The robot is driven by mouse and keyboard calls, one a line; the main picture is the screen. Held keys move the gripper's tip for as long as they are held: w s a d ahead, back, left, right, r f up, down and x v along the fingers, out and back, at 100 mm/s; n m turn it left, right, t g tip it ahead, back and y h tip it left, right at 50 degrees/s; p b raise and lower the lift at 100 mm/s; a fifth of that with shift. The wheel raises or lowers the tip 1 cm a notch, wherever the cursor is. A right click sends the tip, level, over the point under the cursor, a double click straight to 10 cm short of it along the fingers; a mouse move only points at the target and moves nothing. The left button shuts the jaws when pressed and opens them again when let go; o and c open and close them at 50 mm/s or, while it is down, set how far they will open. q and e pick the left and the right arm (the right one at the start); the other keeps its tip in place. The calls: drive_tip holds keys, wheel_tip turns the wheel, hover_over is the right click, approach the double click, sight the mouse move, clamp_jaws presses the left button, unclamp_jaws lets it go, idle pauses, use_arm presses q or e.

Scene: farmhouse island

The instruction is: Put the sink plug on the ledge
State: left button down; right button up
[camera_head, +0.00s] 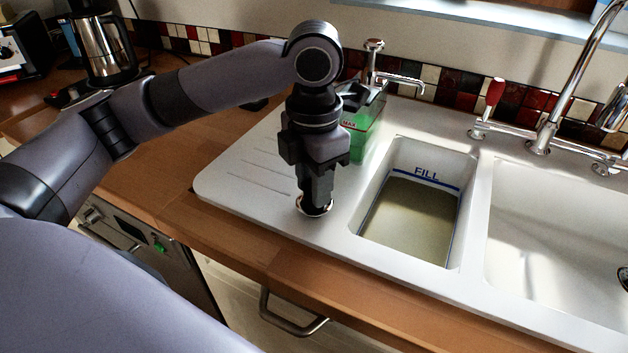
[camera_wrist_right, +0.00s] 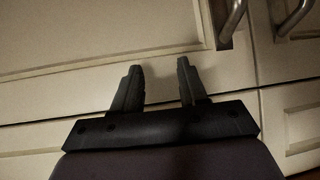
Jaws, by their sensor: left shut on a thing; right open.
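The sink plug (camera_head: 314,210) is a small round piece with a shiny rim, mostly hidden under the fingers of my left gripper (camera_head: 316,194). That gripper points down and is shut on it, at the white draining board (camera_head: 250,172) left of the small basin. I cannot tell whether the plug touches the board. A pale window ledge (camera_head: 470,22) runs along the top, behind the tiles. My right gripper (camera_wrist_right: 160,68) is open and empty in the right wrist view, in front of cream cupboard doors.
The small basin (camera_head: 470,215) holds murky water below a blue FILL line. A green container (camera_head: 362,140) stands close behind my left gripper. Taps (camera_head: 540,145) rise behind the larger basin (camera_head: 560,250). A kettle (camera_head: 103,48) stands at the back left.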

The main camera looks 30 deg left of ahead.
use_arm(q)
drive_tip(key=c, duration=0.8)
unclamp_jaws()
drive_tip(key=shift+f, duration=0.1)
wheel_tip(320, 180, up, 12)
drive_tip(key=shift+r+p, duration=0.15)
drive_tip(key=shift+p, duration=0.95)
